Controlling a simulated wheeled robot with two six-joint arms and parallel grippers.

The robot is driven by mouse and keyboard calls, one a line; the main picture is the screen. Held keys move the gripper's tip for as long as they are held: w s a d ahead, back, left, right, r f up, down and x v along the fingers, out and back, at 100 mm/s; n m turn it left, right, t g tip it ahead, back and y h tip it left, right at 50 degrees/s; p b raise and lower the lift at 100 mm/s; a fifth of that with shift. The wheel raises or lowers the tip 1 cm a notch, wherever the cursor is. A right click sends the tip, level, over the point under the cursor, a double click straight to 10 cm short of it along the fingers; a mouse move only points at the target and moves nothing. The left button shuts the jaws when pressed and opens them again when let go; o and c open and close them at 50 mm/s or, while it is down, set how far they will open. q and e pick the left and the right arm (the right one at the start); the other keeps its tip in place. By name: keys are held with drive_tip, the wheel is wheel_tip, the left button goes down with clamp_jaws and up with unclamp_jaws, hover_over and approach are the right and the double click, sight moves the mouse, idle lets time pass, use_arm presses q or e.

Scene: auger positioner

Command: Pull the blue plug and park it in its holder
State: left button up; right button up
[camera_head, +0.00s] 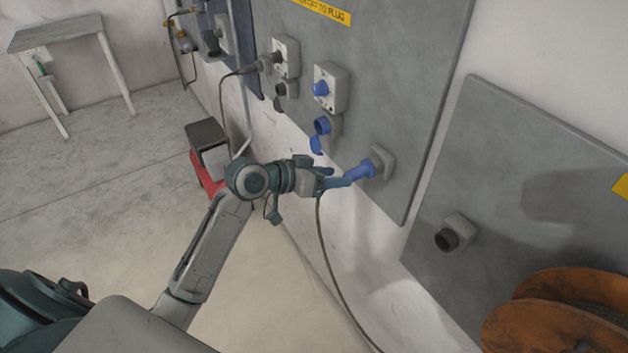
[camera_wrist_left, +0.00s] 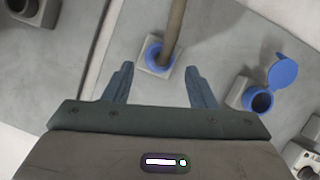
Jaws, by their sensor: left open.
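The blue plug (camera_head: 358,172) sits in a square grey mount (camera_head: 382,160) low on the grey wall panel, and its cable (camera_head: 330,262) hangs down. In the left wrist view the plug (camera_wrist_left: 154,53) shows as a blue ring in its mount, with the cable (camera_wrist_left: 174,25) running out upward. My left gripper (camera_head: 337,178) is open beside the plug's outer end. In the wrist view its fingertips (camera_wrist_left: 159,68) stand on either side of the plug's line, with nothing held. A blue socket (camera_head: 322,125) with its lid hanging open is empty above left. My right gripper is not in view.
A blue-knobbed switch box (camera_head: 331,88) and another switch box (camera_head: 286,57) are higher on the panel. A second panel (camera_head: 510,170) carries a grey round fitting (camera_head: 456,233). An orange-brown reel (camera_head: 560,312) is at lower right. The floor at left is mostly clear.

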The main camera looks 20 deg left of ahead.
use_arm(q)
drive_tip(key=shift+b+v, duration=0.7)
drive_tip(key=shift+v, duration=1.9)
